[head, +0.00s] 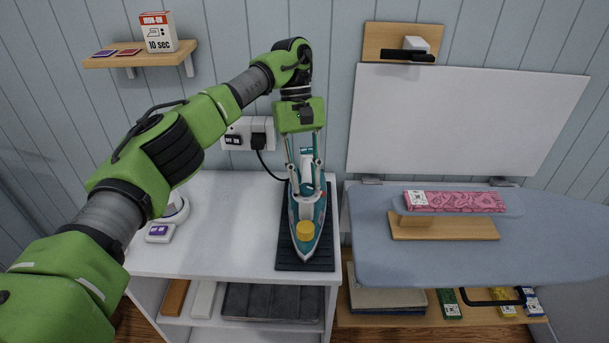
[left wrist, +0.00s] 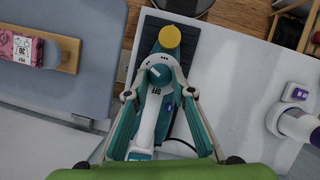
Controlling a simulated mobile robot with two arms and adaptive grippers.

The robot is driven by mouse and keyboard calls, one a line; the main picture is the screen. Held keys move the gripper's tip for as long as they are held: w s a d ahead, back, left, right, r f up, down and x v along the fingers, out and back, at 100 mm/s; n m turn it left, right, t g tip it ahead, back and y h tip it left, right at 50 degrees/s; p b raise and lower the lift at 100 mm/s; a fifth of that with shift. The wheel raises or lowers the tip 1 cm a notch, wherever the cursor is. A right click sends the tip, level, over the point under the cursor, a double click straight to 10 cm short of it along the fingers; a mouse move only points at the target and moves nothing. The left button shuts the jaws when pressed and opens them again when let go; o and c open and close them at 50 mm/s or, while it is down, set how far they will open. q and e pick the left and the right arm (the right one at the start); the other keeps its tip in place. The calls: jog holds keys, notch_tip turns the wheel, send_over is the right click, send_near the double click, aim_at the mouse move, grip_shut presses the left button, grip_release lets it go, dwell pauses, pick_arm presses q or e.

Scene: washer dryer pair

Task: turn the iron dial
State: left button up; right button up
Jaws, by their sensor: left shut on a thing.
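The teal and white iron (head: 306,243) lies flat on a dark ribbed mat (head: 287,258) on the white cabinet, its tip toward me. A round yellow cap (head: 305,230) sits near its tip. In the left wrist view the iron's dial (left wrist: 159,73) is a grey disc with a white pointer mark. My left gripper (head: 305,194) points down over the iron; it also shows in the left wrist view (left wrist: 160,80). Its fingers are on both sides of the dial and shut on it. The exact contact is hard to see. My right gripper is not in view.
An ironing board (head: 560,240) with a pink patterned cloth (head: 455,201) stands at the right. A wall socket (head: 236,134) with a black plug is behind the iron. A small white and purple box (head: 160,232) is left of it. A wall shelf (head: 140,56) is upper left.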

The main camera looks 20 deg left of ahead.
pick_arm(q)
jog(key=shift+m, duration=0.3)
jog(key=o, duration=1.1)
jog(key=shift+o, duration=0.2)
notch_tip(320, 180, up, 10)
dwell(0.4)
